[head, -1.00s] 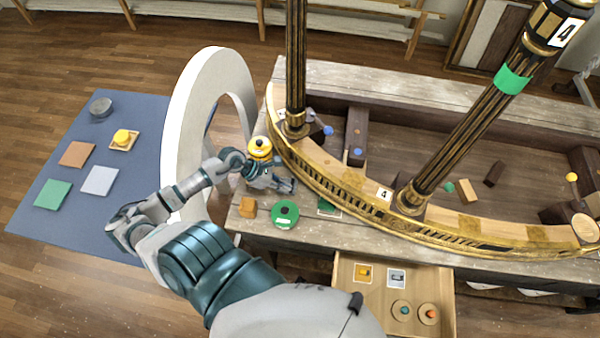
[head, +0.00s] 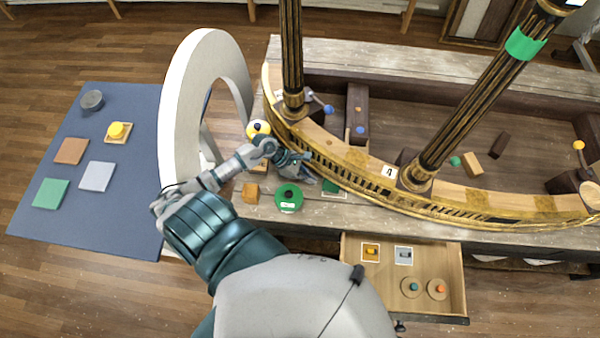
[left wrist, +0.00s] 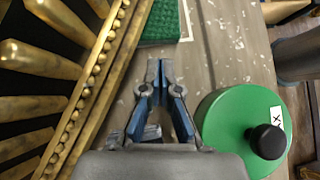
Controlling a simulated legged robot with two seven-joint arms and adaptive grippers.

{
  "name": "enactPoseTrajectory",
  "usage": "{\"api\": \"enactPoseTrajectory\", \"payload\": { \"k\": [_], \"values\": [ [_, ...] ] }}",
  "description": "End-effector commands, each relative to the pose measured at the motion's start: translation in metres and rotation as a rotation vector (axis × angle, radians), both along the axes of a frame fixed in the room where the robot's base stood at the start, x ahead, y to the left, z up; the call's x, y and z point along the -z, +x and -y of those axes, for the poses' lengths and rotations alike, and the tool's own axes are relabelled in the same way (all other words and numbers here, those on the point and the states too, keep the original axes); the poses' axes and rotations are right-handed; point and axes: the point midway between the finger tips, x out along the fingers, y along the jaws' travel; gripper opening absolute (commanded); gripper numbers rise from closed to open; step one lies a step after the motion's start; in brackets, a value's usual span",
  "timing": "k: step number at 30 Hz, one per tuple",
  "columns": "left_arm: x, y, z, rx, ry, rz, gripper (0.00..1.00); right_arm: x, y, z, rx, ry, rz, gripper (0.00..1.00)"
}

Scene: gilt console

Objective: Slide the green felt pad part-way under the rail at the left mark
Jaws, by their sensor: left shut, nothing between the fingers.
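A green felt pad (head: 331,187) lies on the worn wooden top against the front of the gilt rail (head: 400,204), with pale marking beside it. In the left wrist view the pad (left wrist: 162,22) is a textured green patch right of the rail (left wrist: 100,62). I cannot tell how far it reaches under the rail. My left gripper (head: 309,170) is just left of the pad in the head view. In the left wrist view its fingertips (left wrist: 160,66) are shut and empty, a little short of the pad. My right gripper is not in view.
An open drawer (head: 452,280) juts out below. A white ring (head: 180,110) stands left. Another green square (head: 51,194) lies on the blue mat (head: 130,215).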

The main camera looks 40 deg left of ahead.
Motion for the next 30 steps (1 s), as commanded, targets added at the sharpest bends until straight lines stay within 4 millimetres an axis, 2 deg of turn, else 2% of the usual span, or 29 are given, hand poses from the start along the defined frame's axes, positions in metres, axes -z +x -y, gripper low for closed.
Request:
{"api": "enactPoseTrajectory", "payload": {
  "k": [1, 6, 14, 20, 24, 30],
  "values": [
    [-0.006, 0.004, 0.006, -0.001, -0.002, 0.004, 0.0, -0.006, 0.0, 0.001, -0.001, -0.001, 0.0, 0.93],
    [-0.004, 0.009, 0.02, -0.001, 0.002, 0.001, 0.0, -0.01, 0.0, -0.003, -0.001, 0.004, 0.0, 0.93],
    [-0.004, 0.01, 0.027, -0.001, 0.007, 0.002, 0.0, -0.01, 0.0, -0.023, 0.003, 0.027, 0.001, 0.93],
    [-0.004, 0.011, 0.029, 0.001, 0.007, 0.002, 0.0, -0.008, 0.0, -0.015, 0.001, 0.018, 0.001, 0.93],
    [-0.001, 0.015, 0.037, 0.001, 0.005, 0.003, 0.0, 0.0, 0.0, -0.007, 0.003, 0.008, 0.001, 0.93],
    [-0.003, 0.015, 0.039, -0.001, 0.003, 0.0, 0.0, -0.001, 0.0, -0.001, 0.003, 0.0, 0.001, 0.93]
  ]
}}
